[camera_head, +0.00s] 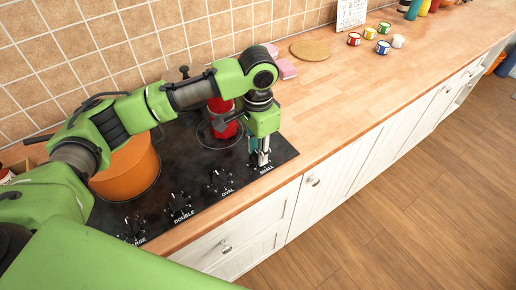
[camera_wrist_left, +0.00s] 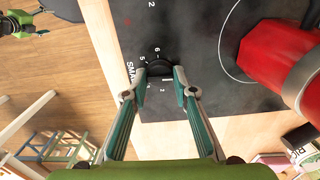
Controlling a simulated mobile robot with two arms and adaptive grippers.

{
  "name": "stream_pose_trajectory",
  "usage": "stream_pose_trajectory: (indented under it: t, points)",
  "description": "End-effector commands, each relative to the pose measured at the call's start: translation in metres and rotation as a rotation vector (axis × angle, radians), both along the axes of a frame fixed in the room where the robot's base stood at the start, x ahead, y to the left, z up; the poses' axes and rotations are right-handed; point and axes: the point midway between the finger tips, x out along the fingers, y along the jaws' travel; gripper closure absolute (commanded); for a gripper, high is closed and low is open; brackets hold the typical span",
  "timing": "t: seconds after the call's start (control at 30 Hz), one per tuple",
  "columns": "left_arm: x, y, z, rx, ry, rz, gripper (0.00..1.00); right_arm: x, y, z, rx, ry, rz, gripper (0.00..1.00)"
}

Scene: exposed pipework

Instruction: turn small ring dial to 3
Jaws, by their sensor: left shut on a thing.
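The small ring dial (camera_wrist_left: 159,67) is a black knob at the corner of the black hob, beside the word SMALL in the wrist view. Digits such as 6, 5 and 2 show around it. My left gripper (camera_wrist_left: 161,80) is shut on the dial, with one finger on each side of it. In the head view my left gripper (camera_head: 260,160) points down at the hob's right front corner, above the label SMALL, and hides most of the dial. I cannot read the dial's setting for certain.
The hob (camera_head: 180,160) has other dials in a row, including OVAL (camera_head: 220,181) and DOUBLE (camera_head: 180,205). An orange pot (camera_head: 127,167) and a red pot (camera_head: 224,121) stand on it. Several cups (camera_head: 383,47) and a cork mat (camera_head: 318,49) lie farther right. The front counter is clear.

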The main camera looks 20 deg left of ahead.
Motion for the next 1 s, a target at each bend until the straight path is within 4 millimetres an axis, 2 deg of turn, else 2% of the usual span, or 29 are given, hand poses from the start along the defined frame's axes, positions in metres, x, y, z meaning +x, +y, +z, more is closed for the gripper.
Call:
stream_pose_trajectory:
  t: [0.27,0.5,1.0]
  points:
    - [0.000,0.000,0.006,0.000,0.002,-0.162,0.96,0.000,0.000,0.032,0.000,0.000,0.000,0.29]
    - [0.000,0.000,0.006,0.000,0.002,-0.384,0.96,0.000,0.000,0.062,0.000,0.000,0.000,0.29]
    - [0.000,0.000,0.004,0.000,0.001,-0.859,0.96,0.000,0.004,0.104,0.004,0.000,-0.002,0.29]
